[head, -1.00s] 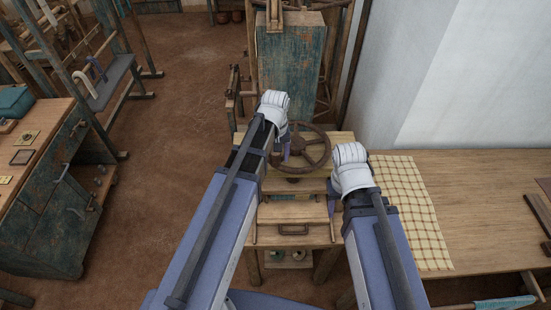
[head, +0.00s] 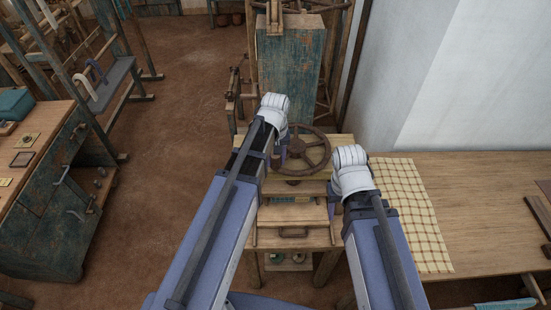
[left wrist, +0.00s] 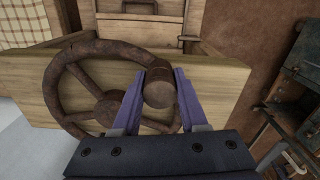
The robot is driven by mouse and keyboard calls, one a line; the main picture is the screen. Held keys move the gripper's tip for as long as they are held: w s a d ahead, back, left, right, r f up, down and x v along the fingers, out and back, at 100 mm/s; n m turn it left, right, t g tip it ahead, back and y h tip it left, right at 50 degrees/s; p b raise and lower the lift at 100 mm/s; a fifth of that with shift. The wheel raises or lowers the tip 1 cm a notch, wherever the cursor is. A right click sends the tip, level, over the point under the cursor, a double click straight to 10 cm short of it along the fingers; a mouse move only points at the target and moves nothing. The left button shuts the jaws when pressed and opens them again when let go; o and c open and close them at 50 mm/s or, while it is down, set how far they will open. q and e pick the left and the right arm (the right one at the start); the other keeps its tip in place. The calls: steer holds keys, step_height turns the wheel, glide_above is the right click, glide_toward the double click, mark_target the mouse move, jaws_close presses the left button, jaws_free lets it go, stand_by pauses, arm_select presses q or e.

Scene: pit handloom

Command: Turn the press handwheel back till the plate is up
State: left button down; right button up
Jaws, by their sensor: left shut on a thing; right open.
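The press handwheel (head: 304,151) is a brown spoked wheel above the press's pale wooden beam (head: 300,186). In the left wrist view the wheel (left wrist: 105,108) fills the middle left, with a round brown handle knob (left wrist: 158,92) on its rim. My left gripper (left wrist: 158,82) is shut on this knob, one purple finger on each side; in the head view it (head: 281,152) is at the wheel's left edge, partly behind my arm. My right gripper (head: 333,188) is open and apart from the wheel, right of the press, mostly hidden. I cannot make out the plate's height under the beam.
A wooden table (head: 475,205) with a yellow checked cloth (head: 410,205) stands close on the right. A tall worn blue-green cabinet (head: 289,70) is behind the press. A workbench (head: 40,190) stands left. The brown floor (head: 175,150) between is clear.

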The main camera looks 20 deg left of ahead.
mark_target(309, 170)
arm_select(q)
steer(key=shift+s+d, duration=0.1)
steer(key=shift+d, duration=0.05)
stand_by(0.8)
steer(key=shift+s+d+n, duration=0.3)
steer(key=shift+d+n, duration=0.5)
steer(key=shift+n, duration=0.1)
steer(key=d+n, duration=0.6)
steer(key=shift+w, duration=0.1)
steer(key=shift+w+d+n, duration=0.4)
steer(key=shift+d+n, duration=0.4)
steer(key=shift+n, duration=0.1)
steer(key=shift+w+d+n, duration=0.35)
steer(key=shift+d+n, duration=0.45)
steer(key=shift+n, duration=0.1)
steer(key=shift+c, duration=2.2)
jaws_free()
steer(key=shift+r, duration=0.1)
